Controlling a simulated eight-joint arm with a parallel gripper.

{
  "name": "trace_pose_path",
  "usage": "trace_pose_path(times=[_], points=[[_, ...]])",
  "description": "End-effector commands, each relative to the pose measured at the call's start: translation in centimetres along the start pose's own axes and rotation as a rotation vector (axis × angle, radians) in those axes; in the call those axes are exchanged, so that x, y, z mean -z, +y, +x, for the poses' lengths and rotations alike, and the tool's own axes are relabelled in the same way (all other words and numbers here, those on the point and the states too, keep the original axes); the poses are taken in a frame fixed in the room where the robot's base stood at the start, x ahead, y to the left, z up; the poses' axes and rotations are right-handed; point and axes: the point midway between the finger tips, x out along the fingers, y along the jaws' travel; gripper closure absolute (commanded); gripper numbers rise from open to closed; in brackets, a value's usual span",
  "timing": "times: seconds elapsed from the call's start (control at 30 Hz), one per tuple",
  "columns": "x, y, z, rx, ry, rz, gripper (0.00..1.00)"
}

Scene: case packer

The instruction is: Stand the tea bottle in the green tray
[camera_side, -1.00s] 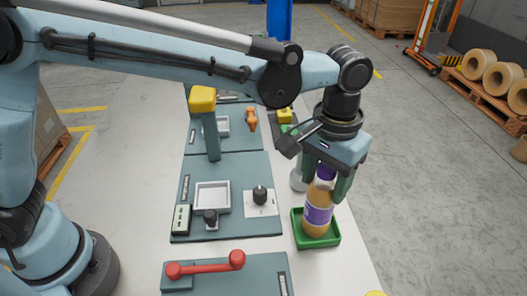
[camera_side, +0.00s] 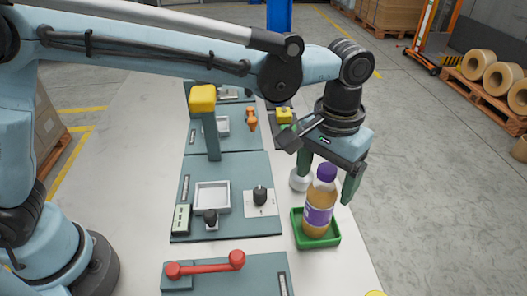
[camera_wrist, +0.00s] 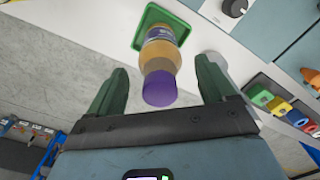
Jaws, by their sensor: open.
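The tea bottle (camera_side: 319,205) has amber contents, a purple label and a purple cap. It stands upright in the green tray (camera_side: 318,243) near the table's right edge. My gripper (camera_side: 326,190) is open, with one finger on each side of the bottle's upper part and a gap to each. In the wrist view, the bottle (camera_wrist: 161,60) stands beyond the fingers of my gripper (camera_wrist: 160,82), its cap toward me, apart from both. The tray (camera_wrist: 177,16) shows around its base.
A white round object (camera_side: 299,181) stands just behind the bottle. Left of the tray is a teal panel (camera_side: 240,222) with a black knob (camera_side: 260,195). A red lever (camera_side: 205,266) lies at the front. The table edge is close on the right.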

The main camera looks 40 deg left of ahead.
Motion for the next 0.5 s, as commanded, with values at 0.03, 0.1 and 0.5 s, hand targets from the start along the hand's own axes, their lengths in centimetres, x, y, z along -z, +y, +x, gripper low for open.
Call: trace_pose_path(times=[0.03,0.1,0.5], points=[[0.0,0.0,-0.7,0.000,0.000,0.000,0.17],[0.0,0.0,-1.9,0.000,0.000,0.000,0.17],[0.0,0.0,-8.8,0.001,-0.001,0.000,0.17]])
